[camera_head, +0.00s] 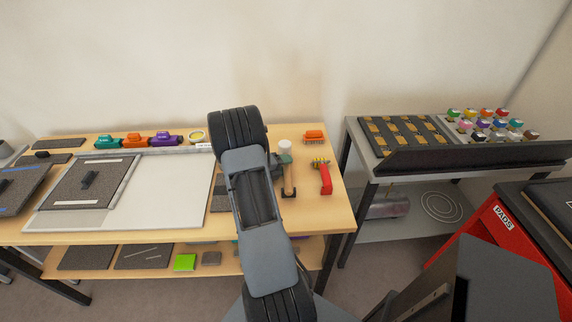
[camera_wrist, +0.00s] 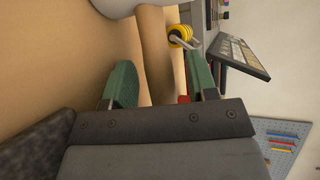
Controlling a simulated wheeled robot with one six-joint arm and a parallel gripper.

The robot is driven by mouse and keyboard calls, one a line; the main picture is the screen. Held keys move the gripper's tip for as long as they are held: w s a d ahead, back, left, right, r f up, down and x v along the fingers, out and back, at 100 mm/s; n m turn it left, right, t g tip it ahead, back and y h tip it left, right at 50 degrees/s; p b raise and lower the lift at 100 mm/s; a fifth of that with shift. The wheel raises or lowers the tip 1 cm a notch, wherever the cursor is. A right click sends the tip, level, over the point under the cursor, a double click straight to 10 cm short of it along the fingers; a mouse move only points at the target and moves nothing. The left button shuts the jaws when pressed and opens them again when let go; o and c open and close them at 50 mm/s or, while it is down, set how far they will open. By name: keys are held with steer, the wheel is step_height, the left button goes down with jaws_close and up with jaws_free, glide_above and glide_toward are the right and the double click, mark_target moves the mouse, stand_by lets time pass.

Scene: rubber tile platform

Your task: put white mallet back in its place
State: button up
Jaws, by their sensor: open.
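The white mallet has a white head (camera_head: 285,145) and a wooden handle (camera_head: 289,180) near the right end of the wooden table. In the wrist view the white head (camera_wrist: 115,5) is cut by the top edge, and the handle (camera_wrist: 155,50) runs down toward the space between the fingers. My gripper (camera_wrist: 163,80) has two green fingertips spread apart, with no grip on the handle. In the head view my arm hides much of the gripper, which is beside the mallet. I cannot tell whether a finger touches it.
A white board (camera_head: 175,190) covers the table's middle. A grey table with a dark tray (camera_head: 400,145) and several colourful jars stands at right, beyond a gap.

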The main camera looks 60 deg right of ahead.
steer(key=v, duration=1.3)
